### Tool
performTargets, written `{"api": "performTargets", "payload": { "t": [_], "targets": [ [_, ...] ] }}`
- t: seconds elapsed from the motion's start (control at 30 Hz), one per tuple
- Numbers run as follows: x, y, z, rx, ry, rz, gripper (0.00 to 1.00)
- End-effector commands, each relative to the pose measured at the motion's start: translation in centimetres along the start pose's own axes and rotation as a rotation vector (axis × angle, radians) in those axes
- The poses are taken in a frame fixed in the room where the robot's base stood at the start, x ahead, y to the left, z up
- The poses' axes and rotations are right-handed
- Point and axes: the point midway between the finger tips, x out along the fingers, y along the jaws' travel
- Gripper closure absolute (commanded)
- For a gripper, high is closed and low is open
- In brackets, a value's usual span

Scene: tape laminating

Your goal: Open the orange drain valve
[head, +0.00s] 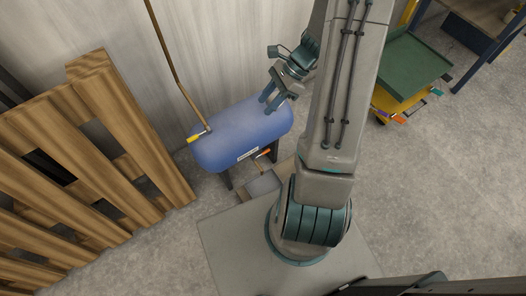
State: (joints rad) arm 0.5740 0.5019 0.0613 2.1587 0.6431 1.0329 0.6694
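The orange drain valve handle (263,153) is small and sits low on the near side of the blue tank (212,153), just right of a white label. Its exact angle is hard to tell at this size. My gripper (269,104) is over the far right part of the tank, above and away from the orange handle. Its two dark teal fingers point down with a gap between them, and nothing shows in the gap.
A yellow-handled valve (195,137) sits at the tank's left end below a brown pipe (178,75). A grey tray (263,186) is on the floor below the drain. Wooden pallets (95,150) lean at left. A green-topped cart (408,65) stands at right.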

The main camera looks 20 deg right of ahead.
Motion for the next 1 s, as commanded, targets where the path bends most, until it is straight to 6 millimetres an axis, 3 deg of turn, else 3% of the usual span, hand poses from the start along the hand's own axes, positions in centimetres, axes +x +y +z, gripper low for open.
{"api": "performTargets", "payload": {
  "t": [0.03, 0.3, 0.7, 0.9, 1.0],
  "targets": [
    [1.8, -0.7, -2.6, 0.098, -0.053, -0.010, 0.63],
    [8.1, -3.4, -12.6, 0.610, -0.345, -0.073, 0.63],
    [19.1, -4.7, -27.8, 1.332, -0.851, -0.119, 0.63],
    [24.6, -4.3, -33.8, 1.621, -1.108, -0.114, 0.63],
    [26.5, -4.0, -35.7, 1.718, -1.203, -0.108, 0.63]
  ]
}}
